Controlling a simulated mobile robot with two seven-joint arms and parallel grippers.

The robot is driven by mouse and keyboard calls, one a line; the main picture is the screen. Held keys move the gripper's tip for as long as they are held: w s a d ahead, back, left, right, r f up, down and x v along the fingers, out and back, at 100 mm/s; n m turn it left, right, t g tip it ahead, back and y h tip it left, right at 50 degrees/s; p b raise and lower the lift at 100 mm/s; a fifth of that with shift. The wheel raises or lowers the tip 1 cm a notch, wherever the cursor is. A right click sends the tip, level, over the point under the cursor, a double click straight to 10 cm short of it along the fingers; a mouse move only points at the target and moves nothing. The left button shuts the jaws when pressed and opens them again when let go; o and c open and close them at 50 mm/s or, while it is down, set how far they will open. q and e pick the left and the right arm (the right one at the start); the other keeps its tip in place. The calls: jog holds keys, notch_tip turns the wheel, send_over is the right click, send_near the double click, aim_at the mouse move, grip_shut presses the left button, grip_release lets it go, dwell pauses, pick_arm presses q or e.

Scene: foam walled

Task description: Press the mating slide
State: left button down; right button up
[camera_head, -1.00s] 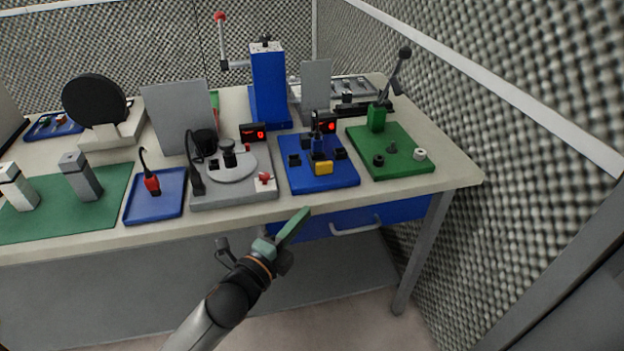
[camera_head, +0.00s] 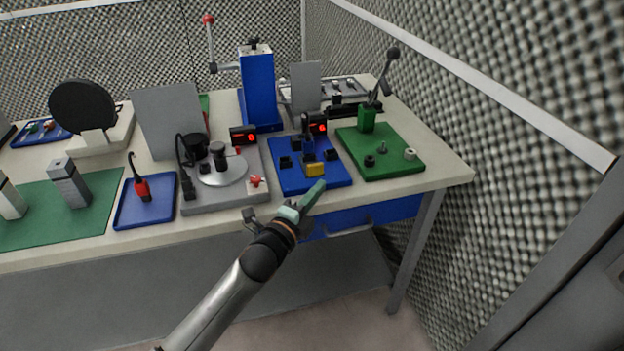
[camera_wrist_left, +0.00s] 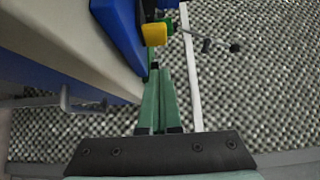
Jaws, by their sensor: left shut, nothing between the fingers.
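A blue fixture plate (camera_head: 290,180) lies near the table's front edge, with black blocks and a yellow block (camera_head: 315,169) at its front. I cannot tell for sure which part is the mating slide. My left gripper (camera_head: 318,187) is shut and empty, its green fingers just in front of the yellow block and apparently apart from it. In the left wrist view the yellow block (camera_wrist_left: 154,34) shows just beyond the closed fingertips (camera_wrist_left: 158,70), beside the blue plate (camera_wrist_left: 122,35). My right gripper is out of view.
A grey fixture (camera_head: 222,190) with a red knob stands left of the blue plate. A green plate (camera_head: 400,165) with a lever lies to its right. A blue press (camera_head: 258,90) and small red displays stand behind. A drawer handle (camera_head: 350,226) juts out below the table edge.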

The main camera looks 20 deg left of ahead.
aim_at(308, 171)
pick_arm(q)
jog(key=w+a, duration=0.2)
jog(key=w, duration=0.1)
jog(key=shift+w+a, duration=0.1)
jog(key=shift+w, duration=0.15)
jog(key=shift+w, duration=0.1)
jog(key=shift+w+a, duration=0.85)
jog(key=shift+w, duration=0.25)
jog(key=shift+w+a+r, duration=0.1)
